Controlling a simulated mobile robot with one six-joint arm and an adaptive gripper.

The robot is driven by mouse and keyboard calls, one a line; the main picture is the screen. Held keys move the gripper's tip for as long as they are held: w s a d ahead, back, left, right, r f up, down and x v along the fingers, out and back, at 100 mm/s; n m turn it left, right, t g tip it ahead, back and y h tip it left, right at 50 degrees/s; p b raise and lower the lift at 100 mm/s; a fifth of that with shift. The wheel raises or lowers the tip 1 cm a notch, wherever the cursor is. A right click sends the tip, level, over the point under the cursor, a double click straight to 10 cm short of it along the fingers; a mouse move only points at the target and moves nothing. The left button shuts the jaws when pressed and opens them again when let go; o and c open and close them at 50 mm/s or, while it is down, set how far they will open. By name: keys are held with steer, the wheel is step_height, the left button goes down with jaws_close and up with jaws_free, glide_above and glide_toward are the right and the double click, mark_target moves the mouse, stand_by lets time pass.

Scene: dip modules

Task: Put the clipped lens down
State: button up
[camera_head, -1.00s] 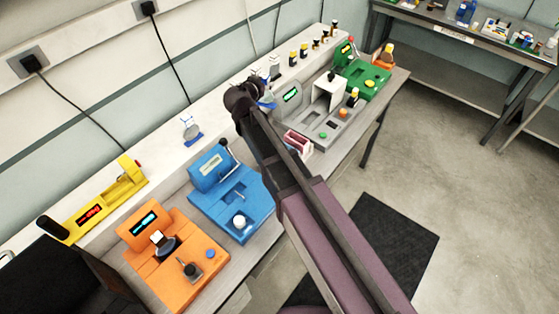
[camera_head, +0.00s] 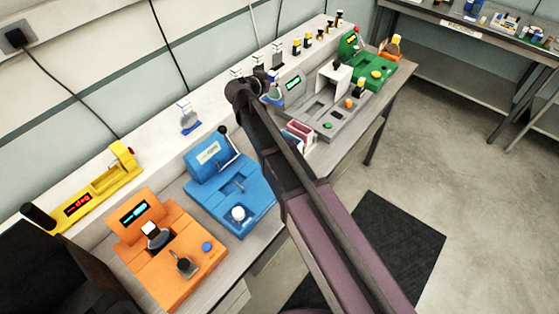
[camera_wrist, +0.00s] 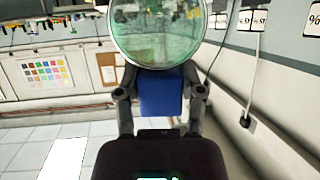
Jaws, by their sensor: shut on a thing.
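The clipped lens is a round, clear, greenish disc (camera_wrist: 156,32) standing up from a blue clip (camera_wrist: 161,92) in the wrist view. My gripper (camera_wrist: 160,98) is shut on the blue clip, with a finger on each side. In the head view my gripper (camera_head: 262,92) is over the back of the bench, left of the grey machine, and its arm hides part of the bench. The lens there is small and partly hidden, with a bit of blue (camera_head: 273,98) showing. Another lens in a blue clip (camera_head: 188,119) stands on the white ledge.
Along the bench stand a yellow device (camera_head: 98,184), an orange machine (camera_head: 165,252), a blue machine (camera_head: 228,186), a grey machine (camera_head: 325,105) and a green machine (camera_head: 370,70). Small bottles (camera_head: 308,42) line the ledge. A pink-and-white holder (camera_head: 299,132) lies close to my arm.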

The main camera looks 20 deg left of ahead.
mark_target(271, 93)
steer(key=f+b, duration=0.1)
steer(key=f, duration=0.1)
steer(key=w+f+m+h+b, duration=0.1)
steer(key=b, duration=0.1)
steer(key=w+f+h+b, duration=0.1)
steer(key=f, duration=0.1)
steer(key=shift+w+d+f+m, duration=0.2)
steer(key=shift+d+f+m, duration=0.1)
steer(key=shift+d+m, duration=0.1)
steer(key=shift+f+b, duration=0.1)
steer(key=shift+b, duration=0.3)
step_height(271, 93, down, 6)
steer(key=b, duration=0.6)
steer(key=shift+f+b, duration=1.9)
steer(key=shift+f, duration=0.05)
steer(key=shift+f, duration=0.1)
steer(key=o, duration=1.2)
